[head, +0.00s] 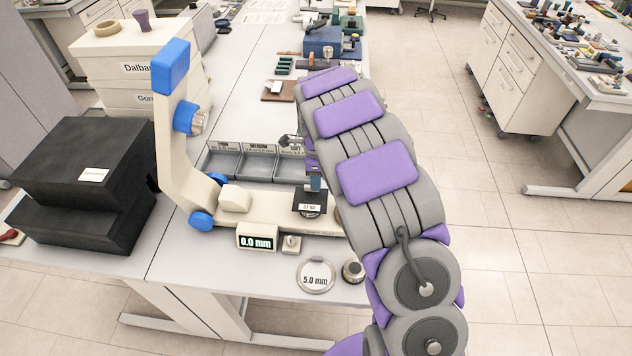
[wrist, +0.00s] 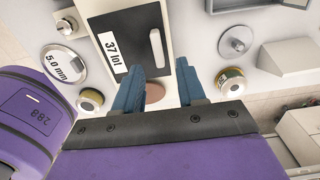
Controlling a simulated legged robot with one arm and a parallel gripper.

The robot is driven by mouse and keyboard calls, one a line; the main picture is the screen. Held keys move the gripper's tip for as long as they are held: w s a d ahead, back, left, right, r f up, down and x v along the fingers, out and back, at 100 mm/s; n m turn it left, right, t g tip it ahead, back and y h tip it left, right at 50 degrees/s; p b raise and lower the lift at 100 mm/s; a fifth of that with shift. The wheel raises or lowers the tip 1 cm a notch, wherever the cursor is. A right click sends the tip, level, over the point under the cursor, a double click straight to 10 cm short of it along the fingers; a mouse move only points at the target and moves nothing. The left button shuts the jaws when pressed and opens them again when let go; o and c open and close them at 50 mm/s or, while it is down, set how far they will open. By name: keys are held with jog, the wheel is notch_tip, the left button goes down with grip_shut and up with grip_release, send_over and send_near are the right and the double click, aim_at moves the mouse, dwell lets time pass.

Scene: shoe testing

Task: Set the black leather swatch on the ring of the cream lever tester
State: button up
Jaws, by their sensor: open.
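The black leather swatch (head: 309,199) has a white "37 lot" label and lies over the right end of the base of the cream lever tester (head: 262,208). In the wrist view the swatch (wrist: 122,25) shows a pale raised grip on its upper face. The tester's ring cannot be made out under the swatch. My gripper (head: 314,184) is at the swatch in the head view. In the wrist view my gripper (wrist: 158,90) has its two blue fingers apart, near the swatch's lower edge, with nothing held. A brown disc (wrist: 154,92) shows between the fingers.
A "5.0 mm" disc (head: 316,276) and a small round knobbed piece (head: 353,271) lie in front of the tester. A grey sorting tray (head: 258,165) stands behind it. Black stepped blocks (head: 84,185) stand left. The table's front edge is close.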

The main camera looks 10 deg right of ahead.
notch_tip(320, 180, up, 14)
jog(key=p, duration=0.1)
jog(key=shift+r, duration=0.1)
dwell(0.5)
